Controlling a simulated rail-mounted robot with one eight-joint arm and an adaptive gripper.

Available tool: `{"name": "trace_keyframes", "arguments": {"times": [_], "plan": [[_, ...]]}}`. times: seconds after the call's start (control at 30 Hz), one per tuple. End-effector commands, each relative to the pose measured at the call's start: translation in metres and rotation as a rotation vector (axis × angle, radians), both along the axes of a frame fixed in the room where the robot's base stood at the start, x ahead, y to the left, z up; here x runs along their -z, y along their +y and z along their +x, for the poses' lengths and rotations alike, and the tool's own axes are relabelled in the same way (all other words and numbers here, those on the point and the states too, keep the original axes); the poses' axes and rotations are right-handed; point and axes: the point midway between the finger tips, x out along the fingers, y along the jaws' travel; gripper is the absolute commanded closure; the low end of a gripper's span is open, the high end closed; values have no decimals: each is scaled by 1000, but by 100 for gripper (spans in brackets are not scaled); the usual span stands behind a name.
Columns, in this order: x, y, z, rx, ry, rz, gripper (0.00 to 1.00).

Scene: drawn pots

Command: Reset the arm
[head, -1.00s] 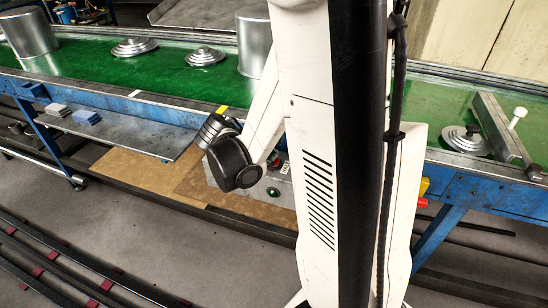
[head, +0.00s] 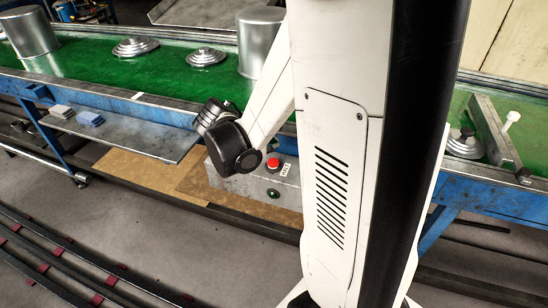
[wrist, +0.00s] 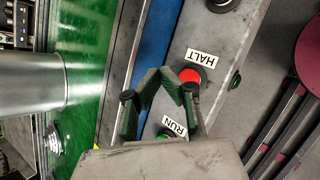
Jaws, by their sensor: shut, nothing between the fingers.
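My gripper (wrist: 168,84) is shut and empty in the wrist view, with its dark fingers above a grey control box. In the wrist view the red button (wrist: 191,75) by the HALT label (wrist: 203,58) lies just beyond the fingertips. I cannot tell whether they touch it. A green button (wrist: 166,134) by the RUN label (wrist: 174,127) is partly hidden behind the gripper. In the head view my arm's dark wrist joint (head: 236,148) is left of the red button (head: 273,164); the fingers cannot be made out there.
The control box (head: 235,184) stands in front of the green conveyor (head: 108,72). Metal pots (head: 262,42) and lids (head: 206,57) rest on the belt. A shelf with small blocks (head: 90,118) is at left. Another lid (head: 462,146) lies near a metal bar at right.

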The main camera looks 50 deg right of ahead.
Motion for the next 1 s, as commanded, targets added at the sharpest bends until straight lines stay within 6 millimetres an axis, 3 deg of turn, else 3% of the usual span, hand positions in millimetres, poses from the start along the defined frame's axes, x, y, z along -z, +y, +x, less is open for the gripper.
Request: {"name": "trace_keyframes", "arguments": {"times": [0.8,1.0], "plan": [[0,0,0,0,-2,1,100],[-10,19,1,6,-80,50,100]]}}
